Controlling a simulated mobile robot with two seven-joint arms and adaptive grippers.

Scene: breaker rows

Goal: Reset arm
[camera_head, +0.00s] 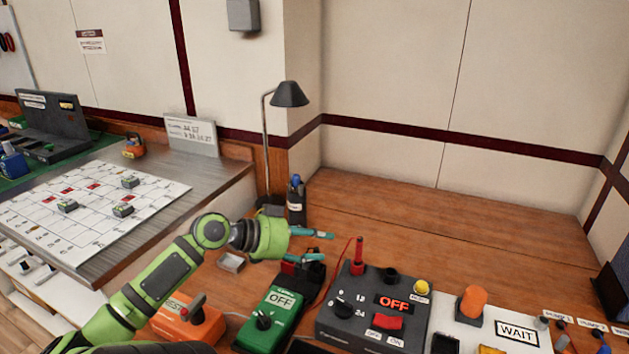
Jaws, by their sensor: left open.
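My left arm comes in from the lower left, green with dark joints. Its gripper (318,246) points right and is open, with two teal fingers apart and nothing seen between them. It hangs above the bench near the back of the device row, over a dark holder with a red part (290,268). My right gripper is not in view.
A green box marked OFF (278,302), a dark grey box with a red OFF display (393,303), an orange box (190,318) and a WAIT panel (516,332) line the front. The bench's back right is clear.

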